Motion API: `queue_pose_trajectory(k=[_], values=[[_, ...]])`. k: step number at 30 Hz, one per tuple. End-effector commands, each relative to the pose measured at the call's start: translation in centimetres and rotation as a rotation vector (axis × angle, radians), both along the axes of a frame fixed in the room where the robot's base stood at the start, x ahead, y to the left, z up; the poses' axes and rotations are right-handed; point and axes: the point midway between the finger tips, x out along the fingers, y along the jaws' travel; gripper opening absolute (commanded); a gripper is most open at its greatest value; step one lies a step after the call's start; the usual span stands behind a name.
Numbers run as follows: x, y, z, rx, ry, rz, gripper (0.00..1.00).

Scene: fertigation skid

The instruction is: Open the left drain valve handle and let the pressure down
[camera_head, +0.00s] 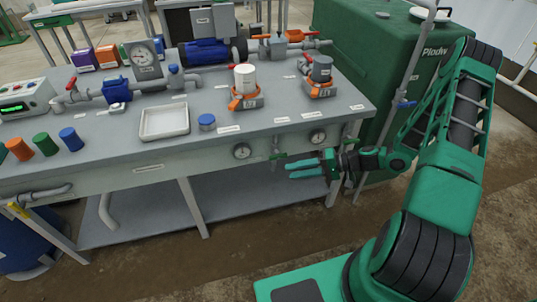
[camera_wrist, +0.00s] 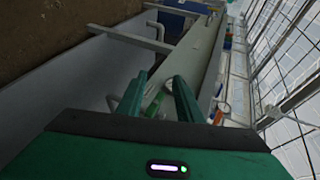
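A small drain valve with a green handle (camera_head: 278,156) hangs under the front edge of the bench, between the two round gauges. Its handle appears to lie roughly along the bench front. My gripper (camera_head: 292,169) is just right of this valve and slightly lower, with its fingers pointing left toward it. In the wrist view my gripper (camera_wrist: 160,77) is open, with a clear gap between the two green fingers. A green handle (camera_wrist: 155,103) shows in that gap. I cannot tell whether a finger touches it. A second valve near the bench's right end is mostly hidden by my gripper.
The left gauge (camera_head: 242,151) and right gauge (camera_head: 317,137) sit on the bench front (camera_head: 150,169). A lower shelf (camera_head: 240,208) and bench legs lie below. A large green tank (camera_head: 372,60) stands at the right behind my arm. The floor in front is clear.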

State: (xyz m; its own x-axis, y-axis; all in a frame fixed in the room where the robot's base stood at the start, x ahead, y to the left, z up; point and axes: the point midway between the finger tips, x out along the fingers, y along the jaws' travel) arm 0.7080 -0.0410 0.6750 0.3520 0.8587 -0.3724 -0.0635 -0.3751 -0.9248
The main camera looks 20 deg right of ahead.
Motion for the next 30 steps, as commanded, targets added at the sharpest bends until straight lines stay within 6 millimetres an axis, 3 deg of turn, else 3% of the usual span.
queue_pose_trajectory(k=[9,20,30], values=[[3.9,-0.1,-1.7,0.269,-0.103,-0.276,0.33],[5.7,-1.0,-2.1,0.367,-0.144,-0.409,0.33],[9.1,2.6,-2.1,0.366,-0.144,-0.406,0.33]])
